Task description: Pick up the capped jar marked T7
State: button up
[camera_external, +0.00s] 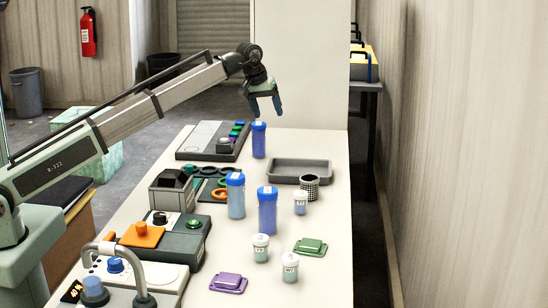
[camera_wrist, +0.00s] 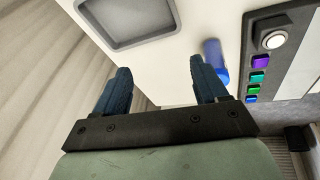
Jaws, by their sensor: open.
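Three small pale capped jars stand upright on the white table in the external view. One jar (camera_external: 261,248) is at front centre, one (camera_external: 290,268) is nearest the front, and one (camera_external: 300,203) is farther back beside a dark mesh cup. Their labels are too small to read surely; the front one seems to end in 7. My gripper (camera_external: 266,108) is open and empty above the far end of the table, well away from these jars. In the wrist view my gripper (camera_wrist: 160,68) has its fingers wide apart, with nothing between them, and no small jar shows.
Tall blue-capped containers (camera_external: 259,142) (camera_external: 236,197) (camera_external: 267,212) stand along the middle; one also shows in the wrist view (camera_wrist: 221,76). Control boxes line the left side.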

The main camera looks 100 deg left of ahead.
jog(key=w+d+f+n+g+h, duration=0.1)
jog(key=w+d+f, duration=0.1)
jog(key=w+d, duration=0.3)
jog(key=w+d+f+n+h, duration=0.1)
jog(key=w+d, duration=0.2)
jog(key=d, duration=0.5)
jog(key=n+g, duration=0.2)
send_near(301, 203)
jog(key=shift+h, duration=0.3)
jog(key=a+f, duration=0.1)
jog(key=f, duration=0.1)
jog(key=a+f, duration=0.1)
jog(key=f, duration=0.3)
jog(key=shift+s+a, duration=0.1)
jog(key=shift+a, duration=0.3)
jog(key=shift+s+d+f, duration=0.15)
jog(key=shift+f, duration=2.35)
jog(key=c, duration=1.2)
jog(key=shift+o, duration=0.2)
